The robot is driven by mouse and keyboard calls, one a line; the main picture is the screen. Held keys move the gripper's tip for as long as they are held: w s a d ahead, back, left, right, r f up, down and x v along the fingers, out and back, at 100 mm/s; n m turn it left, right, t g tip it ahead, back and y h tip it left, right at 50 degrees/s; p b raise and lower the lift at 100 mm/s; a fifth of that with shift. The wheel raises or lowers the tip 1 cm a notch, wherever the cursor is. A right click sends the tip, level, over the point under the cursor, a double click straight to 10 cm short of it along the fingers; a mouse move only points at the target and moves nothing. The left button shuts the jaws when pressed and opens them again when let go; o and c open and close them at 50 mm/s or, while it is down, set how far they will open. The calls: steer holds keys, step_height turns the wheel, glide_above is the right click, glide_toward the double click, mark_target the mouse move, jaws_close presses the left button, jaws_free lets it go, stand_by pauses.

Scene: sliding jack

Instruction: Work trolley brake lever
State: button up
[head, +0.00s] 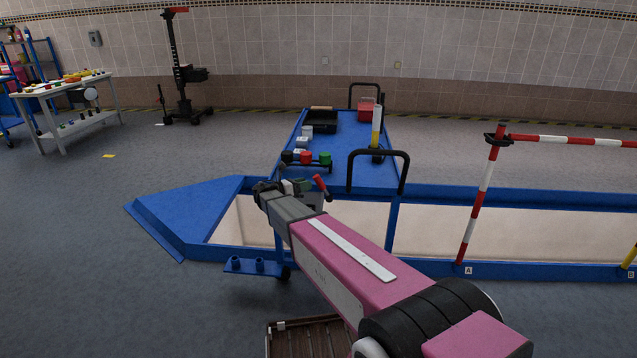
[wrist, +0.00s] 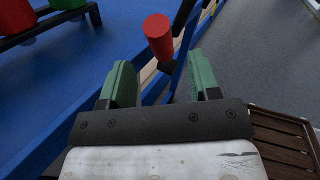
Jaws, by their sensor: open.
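The brake lever has a red cylindrical grip (head: 321,187) on a dark stem, at the near edge of the blue work trolley (head: 342,170). In the wrist view, the red grip (wrist: 159,36) stands tilted just beyond the fingertips, in line with the gap between them. My gripper (head: 297,186) is by the trolley's near edge, just left of the red grip in the head view. Its green fingers (wrist: 161,78) are apart with nothing between them. I see no contact with the lever. The lever's lower end is partly hidden.
The trolley carries a rack of coloured knobs (head: 306,158), a black tray (head: 321,119), a red box (head: 366,111) and a yellow-white post (head: 377,127). A black handle rail (head: 405,170) rises near the lever. A red-white barrier post (head: 480,200) stands right.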

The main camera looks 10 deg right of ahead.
mark_target(319, 181)
steer(key=x, duration=0.6)
steer(key=shift+w+d, duration=0.15)
steer(key=shift+d, duration=0.2)
jaws_close()
